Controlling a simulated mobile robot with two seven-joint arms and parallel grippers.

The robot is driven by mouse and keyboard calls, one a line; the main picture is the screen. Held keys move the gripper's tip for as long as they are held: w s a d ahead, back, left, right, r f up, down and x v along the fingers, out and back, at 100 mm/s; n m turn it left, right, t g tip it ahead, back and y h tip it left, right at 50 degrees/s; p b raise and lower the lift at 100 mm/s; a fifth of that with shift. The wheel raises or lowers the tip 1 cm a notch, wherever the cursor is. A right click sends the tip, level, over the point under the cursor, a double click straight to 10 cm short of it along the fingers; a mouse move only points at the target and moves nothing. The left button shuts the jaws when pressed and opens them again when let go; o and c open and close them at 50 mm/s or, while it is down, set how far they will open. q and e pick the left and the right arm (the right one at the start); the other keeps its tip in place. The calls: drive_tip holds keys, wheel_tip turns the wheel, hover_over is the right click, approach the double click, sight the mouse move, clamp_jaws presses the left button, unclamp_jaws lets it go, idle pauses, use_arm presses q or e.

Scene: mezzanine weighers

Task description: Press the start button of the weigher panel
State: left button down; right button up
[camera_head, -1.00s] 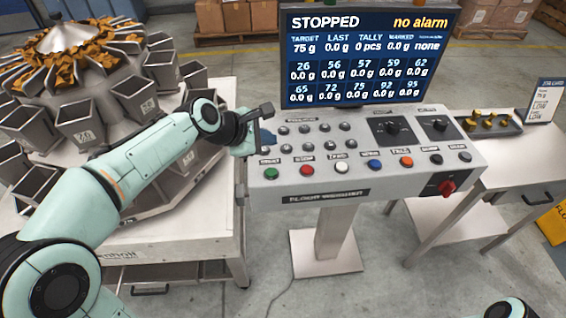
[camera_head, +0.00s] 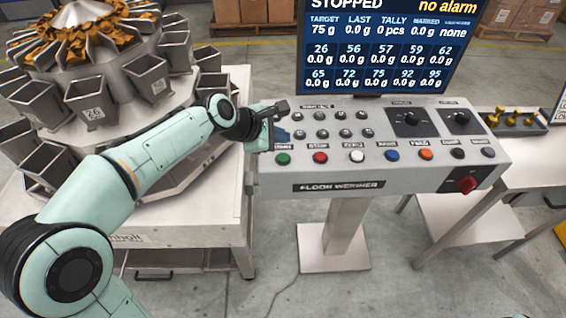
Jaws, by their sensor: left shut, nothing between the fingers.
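The weigher panel (camera_head: 400,170) is a grey console on a post with rows of buttons and knobs. A green button (camera_head: 283,159) sits at the left end of its front row; its label is too blurred to read surely. A red button (camera_head: 320,157) and a white button (camera_head: 357,155) sit to its right. My left gripper (camera_head: 276,140) is shut and empty over the panel's left end, just behind the green button in the picture. I cannot tell whether it touches the panel. The screen (camera_head: 385,50) reads "STOPPED" and "no alarm". My right gripper is not in view.
A multihead weigher (camera_head: 95,80) with several steel buckets stands at the left on a white frame. A red rotary switch (camera_head: 466,185) is on the panel's right front. A steel side table (camera_head: 530,160) holds a tray of brass weights (camera_head: 515,119).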

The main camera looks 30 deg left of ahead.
sight(280, 159)
use_arm(q)
wheel_tip(280, 159, down, 4)
drive_tip(key=shift+r+b, duration=0.2)
drive_tip(key=shift+b, duration=0.8)
drive_tip(key=shift+f, duration=0.15)
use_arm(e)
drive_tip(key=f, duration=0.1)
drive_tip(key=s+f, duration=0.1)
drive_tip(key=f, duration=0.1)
use_arm(q)
drive_tip(key=shift+f, duration=0.15)
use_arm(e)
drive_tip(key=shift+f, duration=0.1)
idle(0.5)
use_arm(q)
drive_tip(key=shift+f, duration=0.3)
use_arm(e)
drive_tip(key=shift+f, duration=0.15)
